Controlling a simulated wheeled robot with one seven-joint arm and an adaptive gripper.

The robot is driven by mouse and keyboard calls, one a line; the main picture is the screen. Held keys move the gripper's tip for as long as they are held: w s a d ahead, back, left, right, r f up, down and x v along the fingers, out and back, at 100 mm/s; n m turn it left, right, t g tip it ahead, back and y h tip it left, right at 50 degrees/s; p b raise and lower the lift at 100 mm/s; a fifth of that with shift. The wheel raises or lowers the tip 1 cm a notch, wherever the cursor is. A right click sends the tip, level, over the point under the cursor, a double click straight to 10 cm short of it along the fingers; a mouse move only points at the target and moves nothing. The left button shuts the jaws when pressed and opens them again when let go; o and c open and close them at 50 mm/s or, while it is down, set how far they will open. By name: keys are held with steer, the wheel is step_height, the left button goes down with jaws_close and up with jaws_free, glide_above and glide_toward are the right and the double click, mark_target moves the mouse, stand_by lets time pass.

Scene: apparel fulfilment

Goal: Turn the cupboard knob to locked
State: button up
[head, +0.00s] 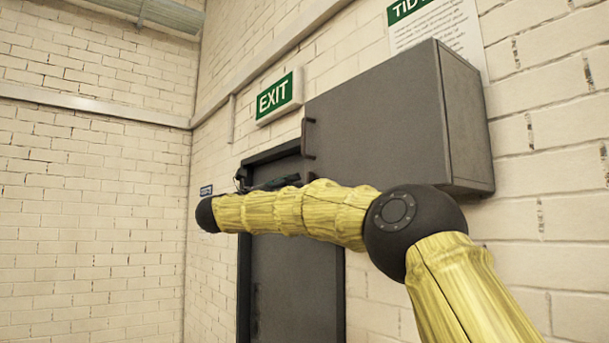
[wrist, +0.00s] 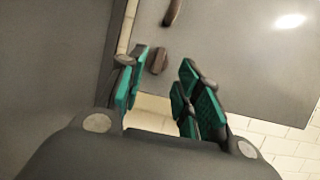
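The grey cupboard (head: 375,115) hangs on the brick wall in the head view; its door (wrist: 235,60) fills the upper right of the wrist view. The small dark knob (wrist: 158,61) shows on the door near its edge, below a dark bar handle (wrist: 173,11). My gripper (wrist: 168,63) is open and empty, with teal-padded fingers on either side of the knob in the picture. The knob looks close to the left fingertip; whether they touch I cannot tell. In the head view my arm hides most of the gripper and the knob.
A dark grey door (head: 290,285) stands in the wall below and left of the cupboard. A green EXIT sign (head: 278,97) is above it. A notice (head: 435,25) is on the wall above the cupboard. Bare brick wall (head: 90,200) fills the left.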

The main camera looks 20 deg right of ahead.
mark_target(307, 177)
steer(key=p+x, duration=0.2)
steer(key=x, duration=0.4)
steer(key=shift+a, duration=0.1)
steer(key=shift+c, duration=0.4)
jaws_close()
